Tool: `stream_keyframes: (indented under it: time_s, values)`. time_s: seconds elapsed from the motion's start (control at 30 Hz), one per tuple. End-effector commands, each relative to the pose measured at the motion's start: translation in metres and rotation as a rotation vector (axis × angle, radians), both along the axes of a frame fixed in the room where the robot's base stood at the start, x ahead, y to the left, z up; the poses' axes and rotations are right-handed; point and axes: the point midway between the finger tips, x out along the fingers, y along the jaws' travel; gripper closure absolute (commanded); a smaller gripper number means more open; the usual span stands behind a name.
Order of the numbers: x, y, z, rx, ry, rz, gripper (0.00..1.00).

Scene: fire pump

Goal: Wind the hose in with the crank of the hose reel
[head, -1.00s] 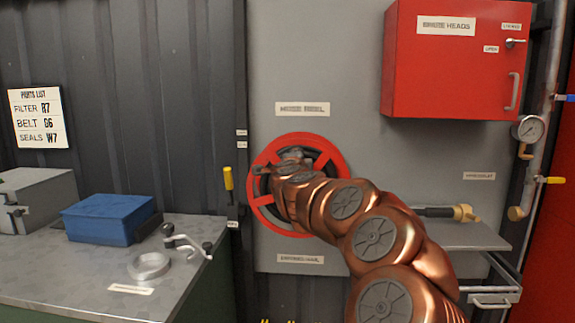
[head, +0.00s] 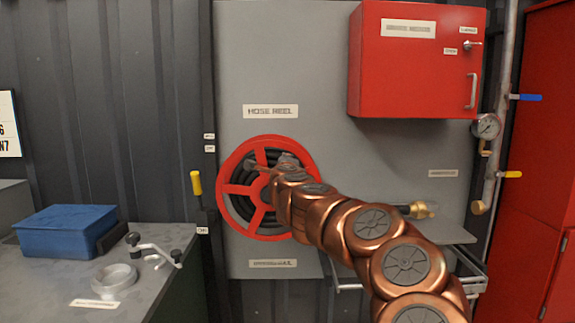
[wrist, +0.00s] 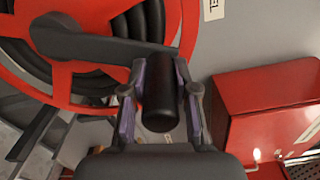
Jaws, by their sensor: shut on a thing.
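The hose reel (head: 223,200) is a red spoked wheel on a grey wall panel, with black hose (head: 243,207) coiled inside it. In the wrist view, the dark crank arm (wrist: 75,40) crosses the red reel and carries a black cylindrical handle (wrist: 160,95). My gripper (wrist: 161,100) has one finger on each side of this handle and is shut on it. In the head view, my gripper (head: 278,166) is at the upper right of the reel's middle; my copper arm covers the reel's right side. The handle is hard to make out there.
A red cabinet (head: 415,75) hangs at the upper right, beside a pipe with a gauge (head: 487,126). A shelf (head: 455,234) lies below a brass-tipped nozzle (head: 420,210). At left, a bench holds a blue box (head: 62,230), a loose crank (head: 155,252) and a ring (head: 115,279).

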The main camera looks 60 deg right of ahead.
Motion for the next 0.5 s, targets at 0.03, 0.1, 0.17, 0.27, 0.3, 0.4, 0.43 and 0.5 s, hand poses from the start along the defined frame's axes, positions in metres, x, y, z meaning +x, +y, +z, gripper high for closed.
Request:
stream_keyframes:
  time_s: [0.03,0.1,0.17,0.27,0.3,0.4,0.43,0.5]
  values:
    - [0.0000,-0.0001,-0.0009,0.001,0.001,-0.001,1.00]
    - [0.0001,-0.0002,-0.0011,0.001,0.001,-0.001,1.00]
    - [0.0000,-0.0003,-0.0012,0.001,0.001,-0.001,1.00]
    - [0.0000,-0.0002,-0.0013,0.002,0.001,-0.001,1.00]
    - [0.0000,-0.0002,-0.0014,0.002,0.001,-0.001,0.67]
    - [0.0000,-0.0003,-0.0011,0.001,0.001,-0.001,0.57]
    - [0.0000,-0.0003,-0.0011,0.001,0.001,-0.001,0.54]
    - [-0.0001,-0.0002,-0.0010,0.001,0.001,-0.001,0.46]
